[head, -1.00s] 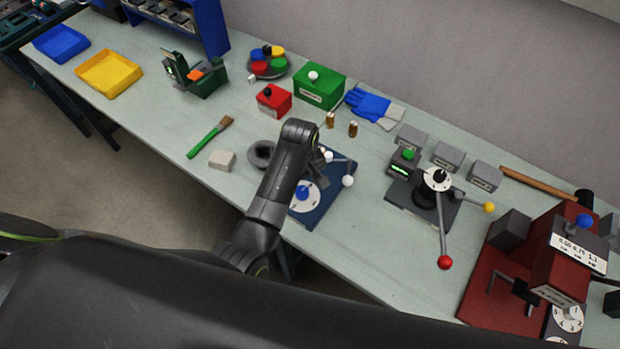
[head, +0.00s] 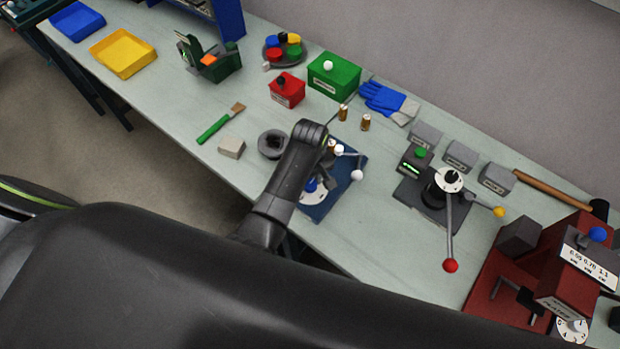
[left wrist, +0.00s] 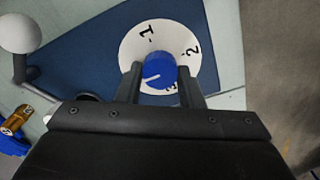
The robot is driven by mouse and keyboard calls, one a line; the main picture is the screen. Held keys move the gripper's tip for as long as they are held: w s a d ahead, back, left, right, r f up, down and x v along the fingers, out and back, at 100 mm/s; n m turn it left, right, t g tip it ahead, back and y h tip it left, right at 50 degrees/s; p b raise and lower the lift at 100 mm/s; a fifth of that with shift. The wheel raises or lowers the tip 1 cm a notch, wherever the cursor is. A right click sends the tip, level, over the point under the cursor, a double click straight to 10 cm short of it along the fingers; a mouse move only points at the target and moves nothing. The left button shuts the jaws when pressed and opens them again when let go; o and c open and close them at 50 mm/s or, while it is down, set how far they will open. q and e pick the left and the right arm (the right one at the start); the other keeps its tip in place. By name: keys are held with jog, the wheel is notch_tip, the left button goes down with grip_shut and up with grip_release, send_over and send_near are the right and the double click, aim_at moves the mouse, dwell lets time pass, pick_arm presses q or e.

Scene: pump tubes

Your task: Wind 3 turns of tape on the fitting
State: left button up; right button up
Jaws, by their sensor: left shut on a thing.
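A blue plate (head: 345,188) on the bench carries a white numbered dial (head: 313,197) with a blue knob (head: 310,185), and a crank with a white ball (head: 357,175). My left gripper (head: 323,183) is down at the dial. In the left wrist view the fingers (left wrist: 160,74) are shut on the blue knob (left wrist: 156,66), with a white pointer line on it; the dial (left wrist: 135,45) shows marks 1 and 2, a third partly covered. A dark grey ring (head: 264,144), perhaps the tape roll, lies left of my arm. My right gripper is not in view.
Two brass pieces (head: 366,122) stand behind the plate, near blue gloves (head: 384,97). A brush (head: 217,125) and beige block (head: 231,147) lie left. A lever device (head: 432,200) with red and yellow balls stands right, before grey boxes (head: 460,156).

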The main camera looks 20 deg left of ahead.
pick_arm(q)
jog(key=c, duration=0.4)
jog(key=shift+m, duration=1.7)
jog(key=shift+m, duration=0.3)
jog(key=m, duration=0.3)
